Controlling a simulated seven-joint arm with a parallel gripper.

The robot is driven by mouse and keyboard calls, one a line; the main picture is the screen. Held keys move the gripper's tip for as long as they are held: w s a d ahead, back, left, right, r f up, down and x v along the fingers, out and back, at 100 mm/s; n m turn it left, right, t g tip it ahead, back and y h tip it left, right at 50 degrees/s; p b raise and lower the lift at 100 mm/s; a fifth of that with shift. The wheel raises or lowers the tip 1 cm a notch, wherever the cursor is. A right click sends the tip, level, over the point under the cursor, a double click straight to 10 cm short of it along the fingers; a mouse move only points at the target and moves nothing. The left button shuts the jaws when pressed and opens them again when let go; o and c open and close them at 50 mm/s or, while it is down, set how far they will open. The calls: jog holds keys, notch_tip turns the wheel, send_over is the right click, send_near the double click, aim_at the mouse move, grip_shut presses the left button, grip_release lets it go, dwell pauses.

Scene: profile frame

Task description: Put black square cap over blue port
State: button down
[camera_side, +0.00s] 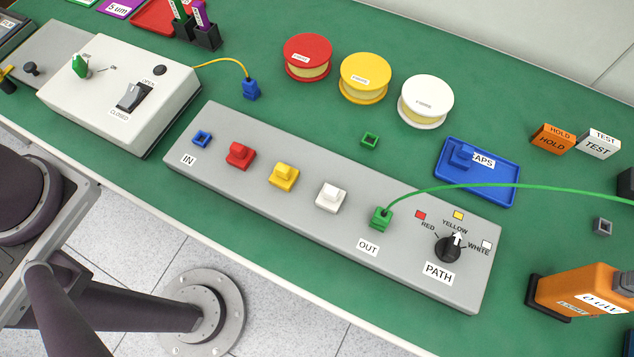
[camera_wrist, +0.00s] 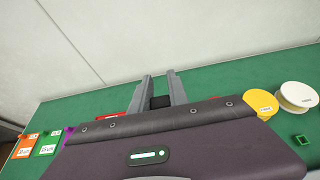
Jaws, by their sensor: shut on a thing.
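My gripper (camera_wrist: 160,88) shows in the wrist view, its two grey fingers closed on a small black piece (camera_wrist: 160,102), which looks like the black square cap; it is partly hidden by the gripper body. In the side view my gripper is out of frame. The blue port (camera_side: 202,138) is at the left end of the long grey panel (camera_side: 300,215), above the IN label. It is a small square opening with no cap on it. The gripper is apart from it.
Red, yellow and white capped blocks stand along the panel; a green cable plugs into the green port (camera_side: 381,219). A blue caps tray (camera_side: 506,195) holds a blue cap. Spools (camera_side: 308,57), a switch box (camera_side: 120,90) and a loose blue plug (camera_side: 251,89) stand behind.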

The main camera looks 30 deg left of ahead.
dwell(0.8)
notch_tip(320, 180, up, 5)
jog(key=s+d+f+m+g+h, duration=0.35)
jog(key=s+d+m+h, duration=0.35)
jog(key=d+m+h, duration=0.3)
jog(key=s+d+r+m+g+h, duration=0.1)
jog(key=s+m+g+h, duration=0.1)
jog(key=s+m+g, duration=0.45)
jog(key=s+d+r+m+g+h, duration=0.15)
jog(key=s+g, duration=0.25)
jog(key=s, duration=0.5)
jog(key=f, duration=2.3)
jog(key=shift+w+a+f, duration=0.15)
jog(key=shift+w, duration=0.05)
jog(key=shift+f, duration=0.1)
jog(key=shift+f, duration=1.25)
